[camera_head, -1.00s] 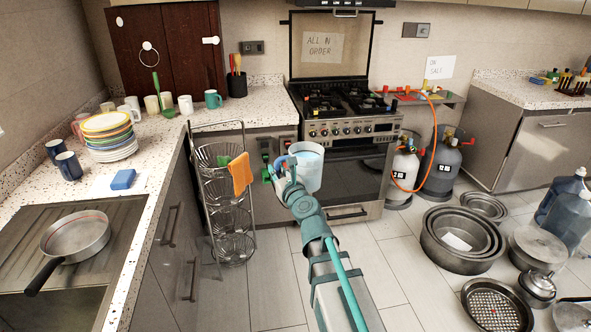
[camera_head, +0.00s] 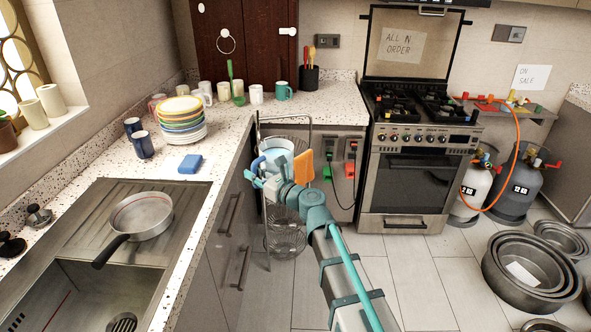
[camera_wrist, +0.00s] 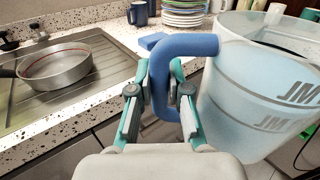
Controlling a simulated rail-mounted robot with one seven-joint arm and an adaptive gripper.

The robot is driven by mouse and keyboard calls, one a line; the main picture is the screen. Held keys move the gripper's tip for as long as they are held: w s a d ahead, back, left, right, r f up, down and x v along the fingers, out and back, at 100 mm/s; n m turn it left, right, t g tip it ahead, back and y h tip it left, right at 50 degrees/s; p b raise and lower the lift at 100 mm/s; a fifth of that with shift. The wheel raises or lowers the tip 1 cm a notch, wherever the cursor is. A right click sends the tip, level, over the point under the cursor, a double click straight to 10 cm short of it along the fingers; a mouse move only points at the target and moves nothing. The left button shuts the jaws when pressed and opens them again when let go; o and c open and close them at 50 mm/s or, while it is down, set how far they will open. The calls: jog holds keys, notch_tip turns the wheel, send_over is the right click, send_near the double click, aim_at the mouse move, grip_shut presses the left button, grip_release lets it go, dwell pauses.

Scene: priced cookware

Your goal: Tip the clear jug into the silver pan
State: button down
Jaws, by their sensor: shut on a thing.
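The silver pan (camera_head: 141,214) with a dark handle sits on the ribbed drainboard beside the sink. It also shows at the left of the wrist view (camera_wrist: 55,68). The clear jug (camera_head: 277,156) has a blue handle and dark lettering and looks upright. In the wrist view the jug (camera_wrist: 255,100) fills the right side, with its handle (camera_wrist: 165,106) between my fingers. My gripper (camera_head: 262,178) is shut on that handle, in front of the wire rack and right of the counter, apart from the pan. What the jug holds cannot be told clearly.
A blue sponge (camera_head: 190,164), dark mugs (camera_head: 142,144) and stacked plates (camera_head: 181,122) stand on the counter behind the pan. The wire rack (camera_head: 285,240) with an orange cloth (camera_head: 304,166) stands close by my gripper. The sink (camera_head: 75,295) is in front of the pan.

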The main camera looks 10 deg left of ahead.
jog(key=s+a+r+n+g+y, duration=0.1)
jog(key=s+a+n+g, duration=0.2)
jog(key=s+a+g, duration=0.4)
jog(key=s+a+r+n+g+y, duration=0.1)
jog(key=s+a+n+g+y, duration=0.2)
jog(key=a, duration=0.6)
jog(key=s+a+r+n+g+h+p, duration=0.1)
jog(key=s+a+r+g+h+p, duration=0.1)
jog(key=s+g, duration=0.3)
jog(key=s+a+r+n+g+h+p, duration=0.1)
jog(key=s+a+r+g+h+p, duration=0.1)
jog(key=s, duration=0.9)
jog(key=a+r+g+p, duration=0.1)
jog(key=a+g+p, duration=0.1)
jog(key=a+g, duration=0.1)
jog(key=shift+n+h, duration=0.3)
jog(key=shift+d+r+m+p, duration=0.1)
jog(key=shift+r+m+p, duration=0.4)
jog(key=shift+p, duration=1.05)
jog(key=shift+w+r+m+p, duration=0.2)
jog(key=shift+r+m+p, duration=0.4)
jog(key=shift+p, duration=1.35)
jog(key=shift+w+a+r+m+p, duration=0.4)
jog(key=shift+m+p, duration=0.5)
jog(key=shift+p, duration=2.55)
jog(key=shift+f, duration=0.1)
